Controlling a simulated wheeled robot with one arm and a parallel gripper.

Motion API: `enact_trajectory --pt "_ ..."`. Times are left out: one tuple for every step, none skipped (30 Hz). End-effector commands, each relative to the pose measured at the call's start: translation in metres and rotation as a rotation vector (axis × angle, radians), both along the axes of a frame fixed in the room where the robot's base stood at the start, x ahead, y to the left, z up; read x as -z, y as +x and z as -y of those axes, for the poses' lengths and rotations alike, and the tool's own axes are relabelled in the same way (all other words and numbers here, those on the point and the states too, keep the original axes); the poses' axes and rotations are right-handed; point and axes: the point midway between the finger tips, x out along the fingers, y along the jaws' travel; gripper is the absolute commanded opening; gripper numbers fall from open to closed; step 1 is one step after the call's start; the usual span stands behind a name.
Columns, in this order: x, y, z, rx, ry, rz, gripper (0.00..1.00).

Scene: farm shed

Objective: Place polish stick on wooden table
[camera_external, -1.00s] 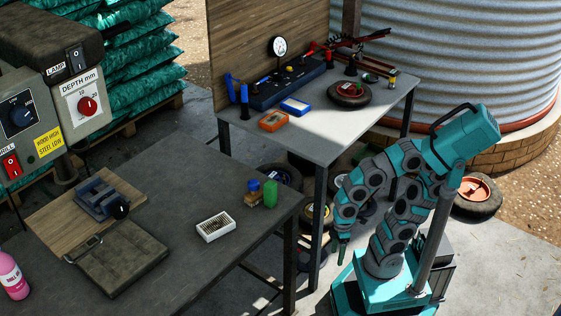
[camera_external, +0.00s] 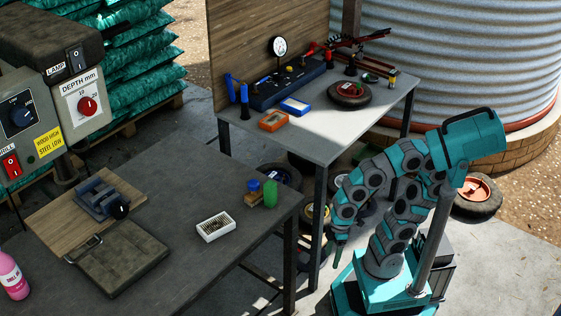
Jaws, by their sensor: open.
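My gripper (camera_external: 338,257) hangs pointing down, open and with nothing seen in it, in the gap to the right of the near dark table (camera_external: 180,190). It is apart from both tables. A green upright piece (camera_external: 271,194) stands near the right corner of the near table, beside a small blue-lidded jar (camera_external: 254,193). It may be the polish stick, but I cannot tell for sure. Neither table is clearly wooden: the near one has a dark grey top, the far one (camera_external: 335,135) a light grey top.
On the near table are a white box of small items (camera_external: 216,226), a dark folder-like case (camera_external: 118,258), a vise (camera_external: 100,197) and a pink bottle (camera_external: 12,276). The far table holds a tyre (camera_external: 349,94), orange box (camera_external: 273,121) and blue box (camera_external: 295,107). Tyres lie below it.

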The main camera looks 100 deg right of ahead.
Motion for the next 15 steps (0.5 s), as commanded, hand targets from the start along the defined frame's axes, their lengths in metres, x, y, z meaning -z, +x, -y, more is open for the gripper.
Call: enact_trajectory --pt "-0.010 0.024 -0.021 -0.031 0.042 0.091 0.80" --pt "-0.018 0.039 -0.034 -0.046 0.068 0.151 0.80" --pt "-0.030 0.059 -0.050 -0.061 0.101 0.231 0.80" --pt "-0.039 0.074 -0.061 -0.069 0.124 0.292 0.80" --pt "-0.050 0.088 -0.071 -0.075 0.145 0.351 0.80" --pt "-0.065 0.105 -0.084 -0.078 0.172 0.429 0.80" --pt "-0.076 0.117 -0.092 -0.080 0.190 0.485 0.80" --pt "-0.089 0.129 -0.100 -0.078 0.205 0.545 0.80" --pt "-0.105 0.143 -0.109 -0.072 0.223 0.619 0.80" --pt "-0.118 0.153 -0.115 -0.064 0.236 0.672 0.80" --pt "-0.130 0.163 -0.120 -0.054 0.246 0.727 0.80" --pt "-0.147 0.175 -0.125 -0.038 0.255 0.797 0.80" --pt "-0.159 0.183 -0.127 -0.024 0.260 0.845 0.80" --pt "-0.171 0.190 -0.129 -0.007 0.263 0.893 0.80" --pt "-0.187 0.199 -0.130 0.019 0.263 0.957 0.80"
